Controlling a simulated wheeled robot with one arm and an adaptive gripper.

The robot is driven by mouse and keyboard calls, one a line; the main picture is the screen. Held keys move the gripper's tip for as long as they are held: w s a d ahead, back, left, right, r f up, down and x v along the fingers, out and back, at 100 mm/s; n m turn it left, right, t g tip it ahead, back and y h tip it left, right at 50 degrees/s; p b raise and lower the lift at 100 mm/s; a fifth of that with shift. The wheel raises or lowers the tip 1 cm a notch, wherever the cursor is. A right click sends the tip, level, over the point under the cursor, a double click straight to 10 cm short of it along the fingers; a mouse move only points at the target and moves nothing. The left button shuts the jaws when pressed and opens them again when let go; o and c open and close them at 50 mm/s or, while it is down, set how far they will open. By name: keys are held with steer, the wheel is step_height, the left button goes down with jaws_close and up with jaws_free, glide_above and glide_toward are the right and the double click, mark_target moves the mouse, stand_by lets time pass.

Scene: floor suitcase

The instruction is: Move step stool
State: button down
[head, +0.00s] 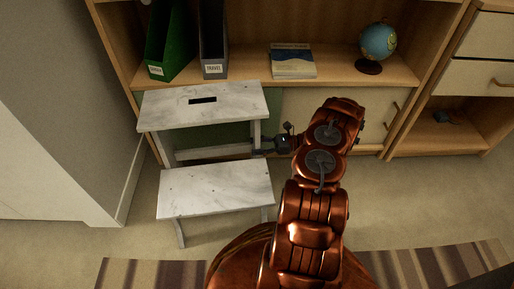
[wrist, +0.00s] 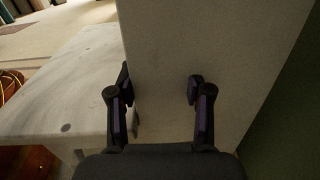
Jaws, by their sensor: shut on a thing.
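The step stool (head: 215,188) stands on the floor in front of the bookcase, upright. It has two pale, marble-looking steps; the upper one has a dark slot. My gripper (head: 272,143) is at the stool's right side, just below the top step, by the rear upright. In the wrist view my gripper's two fingers (wrist: 160,88) lie against a pale upright panel of the stool (wrist: 190,35) and are shut on it. The lower step (wrist: 65,85) shows at the left there. The exact contact is hard to see in the head view.
The bookcase (head: 338,68) stands close behind the stool, with folders (head: 212,45), a book (head: 292,61) and a globe (head: 378,43) on its shelf. A white cabinet (head: 50,160) stands at the left. A striped rug (head: 440,268) lies in front. Carpet at the right is clear.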

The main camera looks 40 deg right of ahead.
steer(key=shift+w+d, duration=0.1)
steer(key=shift+c, duration=2)
jaws_free()
steer(key=v, duration=1.2)
steer(key=shift+f, duration=0.1)
